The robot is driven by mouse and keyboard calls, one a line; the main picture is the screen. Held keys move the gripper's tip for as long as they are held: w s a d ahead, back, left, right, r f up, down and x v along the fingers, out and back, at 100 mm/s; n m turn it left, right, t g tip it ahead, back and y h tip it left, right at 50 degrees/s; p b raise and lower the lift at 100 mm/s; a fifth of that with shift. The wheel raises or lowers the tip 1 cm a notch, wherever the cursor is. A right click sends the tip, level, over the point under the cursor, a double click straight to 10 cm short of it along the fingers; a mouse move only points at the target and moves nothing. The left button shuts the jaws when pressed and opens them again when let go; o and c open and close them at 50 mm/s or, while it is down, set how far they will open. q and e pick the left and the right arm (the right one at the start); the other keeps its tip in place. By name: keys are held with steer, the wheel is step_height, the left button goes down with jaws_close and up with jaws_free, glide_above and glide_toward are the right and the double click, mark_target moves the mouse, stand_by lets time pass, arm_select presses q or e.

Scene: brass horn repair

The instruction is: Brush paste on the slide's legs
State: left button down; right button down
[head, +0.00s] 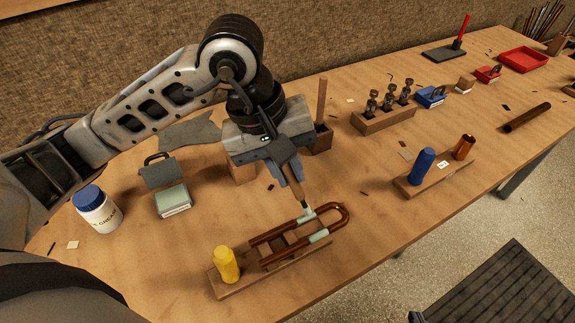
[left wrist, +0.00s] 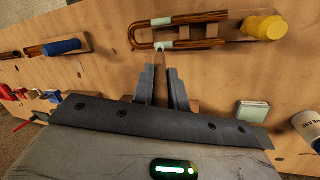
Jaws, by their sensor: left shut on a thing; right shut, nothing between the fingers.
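The slide (head: 345,213) is a U-shaped brass tube lying on a wooden stand (head: 233,288), its bend to the right; it also shows in the left wrist view (left wrist: 138,36). Both legs carry a pale grey-green patch near the bend. My left gripper (head: 288,178) is shut on a thin brush (head: 298,195) with a wooden handle, pointing down at the slide. In the left wrist view the brush (left wrist: 161,72) reaches the patch on the nearer leg; the tip appears to touch it. My right gripper is not in view.
A yellow cylinder (head: 227,265) stands on the stand's left end. A white jar with a blue lid (head: 98,211) and a pale green tin (head: 173,201) stand left. A blue cylinder (head: 421,167) and valve block (head: 385,121) are right. Table between is mostly clear.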

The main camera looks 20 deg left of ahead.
arm_select(q)
steer(key=shift+f+b, duration=0.5)
steer(key=shift+b, duration=0.35)
stand_by(2.1)
steer(key=shift+r+p, duration=0.8)
steer(key=shift+r, duration=0.75)
step_height(320, 180, up, 2)
steer(key=shift+r+p, duration=0.1)
steer(key=shift+p, duration=0.4)
steer(key=shift+r+p, duration=0.45)
steer(key=shift+r, duration=0.55)
